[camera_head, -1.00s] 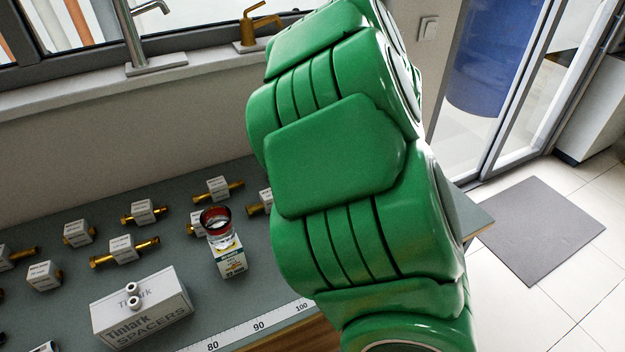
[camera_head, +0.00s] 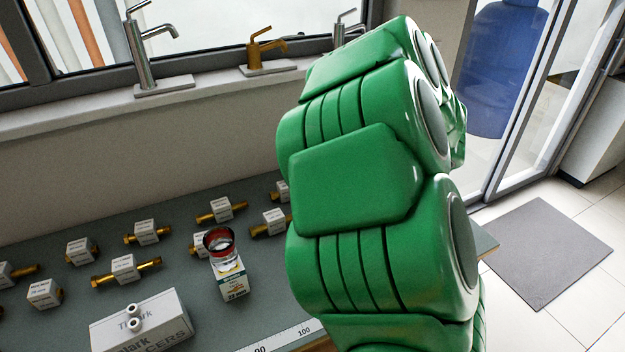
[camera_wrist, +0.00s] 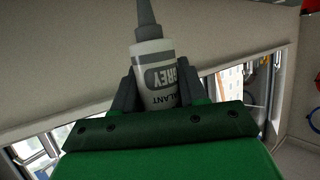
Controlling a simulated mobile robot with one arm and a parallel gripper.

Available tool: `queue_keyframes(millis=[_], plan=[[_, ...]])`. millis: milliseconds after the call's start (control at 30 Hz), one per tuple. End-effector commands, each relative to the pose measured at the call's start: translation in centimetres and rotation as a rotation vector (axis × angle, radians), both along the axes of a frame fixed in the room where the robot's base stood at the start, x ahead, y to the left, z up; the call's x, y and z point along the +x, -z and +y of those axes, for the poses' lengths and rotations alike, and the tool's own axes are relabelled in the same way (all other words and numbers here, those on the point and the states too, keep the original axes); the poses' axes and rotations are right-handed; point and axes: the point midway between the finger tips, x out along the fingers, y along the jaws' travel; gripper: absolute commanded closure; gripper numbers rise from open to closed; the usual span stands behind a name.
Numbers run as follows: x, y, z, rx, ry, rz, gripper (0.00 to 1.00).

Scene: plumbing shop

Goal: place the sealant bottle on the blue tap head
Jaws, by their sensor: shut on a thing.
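The sealant bottle (camera_wrist: 158,72) is a pale bottle with a grey label and a dark tapered nozzle, seen in the wrist view. My gripper (camera_wrist: 157,92) is shut on it, with one dark finger on each side. The nozzle points toward the top of the picture. In the head view my green arm hides the gripper and the bottle. I cannot make out a blue tap head in either current view.
Taps stand along the window sill: a chrome one (camera_head: 144,50), a brass one (camera_head: 265,50) and another partly behind my arm (camera_head: 345,28). Boxed brass fittings (camera_head: 124,268), a spacers box (camera_head: 142,325) and a red-rimmed piece on a carton (camera_head: 230,280) crowd the bench.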

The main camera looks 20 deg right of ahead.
Motion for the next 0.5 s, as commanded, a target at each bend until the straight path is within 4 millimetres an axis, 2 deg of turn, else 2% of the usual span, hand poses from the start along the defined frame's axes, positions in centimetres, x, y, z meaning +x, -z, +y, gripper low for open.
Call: queue_keyframes(millis=[500], plan=[[5.4, 2.8, -1.5, 0.002, 0.000, 0.003, 0.91]])
